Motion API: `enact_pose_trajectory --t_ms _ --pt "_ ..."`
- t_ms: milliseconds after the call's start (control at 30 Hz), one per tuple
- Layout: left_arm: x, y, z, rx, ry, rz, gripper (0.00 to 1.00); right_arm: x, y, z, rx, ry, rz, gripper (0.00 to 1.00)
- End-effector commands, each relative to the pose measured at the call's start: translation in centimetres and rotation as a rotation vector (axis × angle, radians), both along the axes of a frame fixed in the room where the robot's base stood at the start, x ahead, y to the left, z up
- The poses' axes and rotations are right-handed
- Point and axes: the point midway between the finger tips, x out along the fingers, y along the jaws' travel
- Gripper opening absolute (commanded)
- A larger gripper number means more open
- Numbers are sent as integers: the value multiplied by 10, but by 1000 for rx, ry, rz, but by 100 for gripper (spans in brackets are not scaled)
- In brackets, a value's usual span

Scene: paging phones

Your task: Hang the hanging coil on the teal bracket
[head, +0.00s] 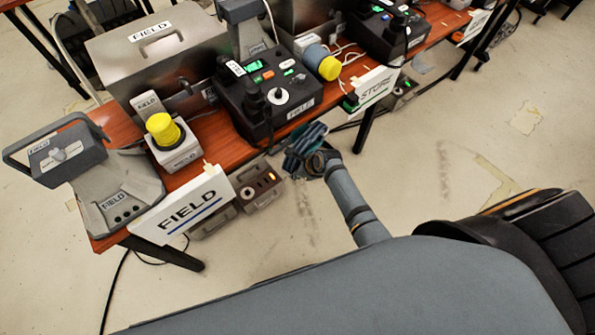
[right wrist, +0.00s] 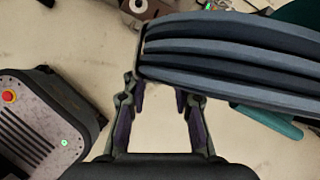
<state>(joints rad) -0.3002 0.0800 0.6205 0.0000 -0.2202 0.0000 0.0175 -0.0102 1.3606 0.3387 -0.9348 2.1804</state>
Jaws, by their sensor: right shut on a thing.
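My right gripper (head: 316,160) is shut on the hanging coil (head: 303,140), a bundle of blue-grey loops. It holds the coil above the floor, just off the front edge of the table. In the right wrist view the coil (right wrist: 235,58) crosses the fingertips of the gripper (right wrist: 160,88) and stretches to the right edge. A teal piece (right wrist: 268,121) shows partly behind the coil; I cannot tell whether it is the teal bracket. I cannot make out the bracket in the head view. My left gripper is not in view.
The red-brown table (head: 107,122) is crowded with grey devices, a black console (head: 258,110) and yellow-capped units. A FIELD sign (head: 180,205) and a STORE sign (head: 374,88) hang at its front edge. A small grey box (head: 260,185) is below the edge. Open floor lies to the right.

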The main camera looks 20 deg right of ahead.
Motion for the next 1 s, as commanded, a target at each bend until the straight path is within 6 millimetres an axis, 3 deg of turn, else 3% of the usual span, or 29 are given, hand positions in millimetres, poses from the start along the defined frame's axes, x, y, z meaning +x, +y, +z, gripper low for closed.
enact_pose_trajectory --t_ms 33,433,467,633,1000 --pt "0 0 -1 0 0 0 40 -7 1 -8 1 20 1 0" --pt "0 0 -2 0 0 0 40 -9 1 -10 2 26 1 0" --pt "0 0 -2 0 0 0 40 -10 1 -10 1 27 1 31" --pt "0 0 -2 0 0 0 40 -9 1 -10 1 25 2 53" --pt "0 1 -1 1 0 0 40 -7 0 -8 2 20 2 53"
